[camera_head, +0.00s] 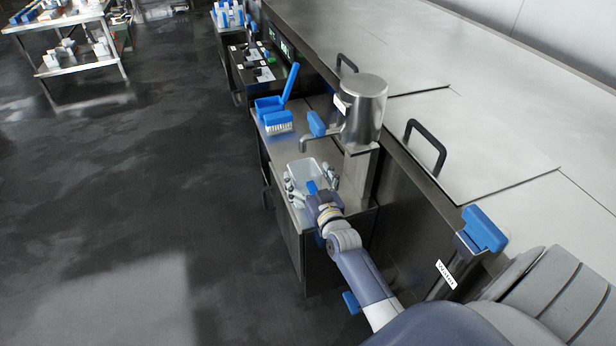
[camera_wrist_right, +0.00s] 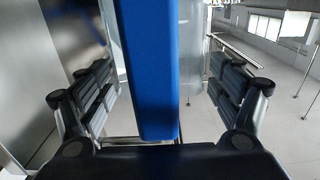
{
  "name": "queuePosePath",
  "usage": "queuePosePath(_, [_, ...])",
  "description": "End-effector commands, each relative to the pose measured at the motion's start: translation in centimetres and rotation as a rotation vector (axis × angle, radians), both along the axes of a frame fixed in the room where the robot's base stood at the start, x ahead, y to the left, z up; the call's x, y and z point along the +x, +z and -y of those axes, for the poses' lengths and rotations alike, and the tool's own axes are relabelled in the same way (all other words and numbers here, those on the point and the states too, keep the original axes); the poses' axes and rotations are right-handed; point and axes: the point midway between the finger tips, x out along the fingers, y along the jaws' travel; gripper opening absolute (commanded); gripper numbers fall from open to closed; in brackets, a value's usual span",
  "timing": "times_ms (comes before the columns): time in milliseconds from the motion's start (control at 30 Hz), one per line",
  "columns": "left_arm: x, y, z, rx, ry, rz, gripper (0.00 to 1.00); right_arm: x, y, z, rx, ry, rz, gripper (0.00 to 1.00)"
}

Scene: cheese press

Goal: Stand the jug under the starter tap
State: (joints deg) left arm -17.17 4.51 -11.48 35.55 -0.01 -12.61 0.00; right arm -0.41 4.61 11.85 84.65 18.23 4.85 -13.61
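The jug (camera_head: 305,172), a pale translucent vessel with a blue handle (camera_head: 312,188), stands on the steel side bench near the starter tap's spout (camera_head: 305,143). Whether it is exactly below the spout I cannot tell. The starter tap is on a steel tank (camera_head: 364,108) with a blue lever (camera_head: 316,124). My right gripper (camera_head: 311,180) is at the jug's handle, its fingers apart on either side. In the right wrist view the blue handle (camera_wrist_right: 150,70) stands between the open fingers, with a gap visible on its right. My left gripper is out of view.
A blue bin (camera_head: 268,107) and a blue-backed brush (camera_head: 279,122) lie further back on the bench (camera_head: 283,160). The long steel vat cover (camera_head: 480,130) with black handles runs along the right. A blue-handled water tap (camera_head: 484,228) is near my body.

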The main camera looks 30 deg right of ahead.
Motion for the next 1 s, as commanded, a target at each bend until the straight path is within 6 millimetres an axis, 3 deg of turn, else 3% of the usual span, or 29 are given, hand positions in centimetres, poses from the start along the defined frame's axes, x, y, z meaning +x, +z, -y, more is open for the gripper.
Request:
queuePosePath(367, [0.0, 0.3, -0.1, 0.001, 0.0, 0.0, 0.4, -0.2, 0.4, 0.0, 0.001, 0.0, -0.001, 0.86])
queuePosePath(800, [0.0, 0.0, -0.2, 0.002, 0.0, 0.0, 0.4, -8.3, 0.2, -2.0, 0.001, 0.0, -0.002, 0.86])
queuePosePath(1000, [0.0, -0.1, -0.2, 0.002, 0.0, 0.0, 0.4, -10.9, 0.2, -2.6, 0.0, 0.0, -0.001, 0.86])
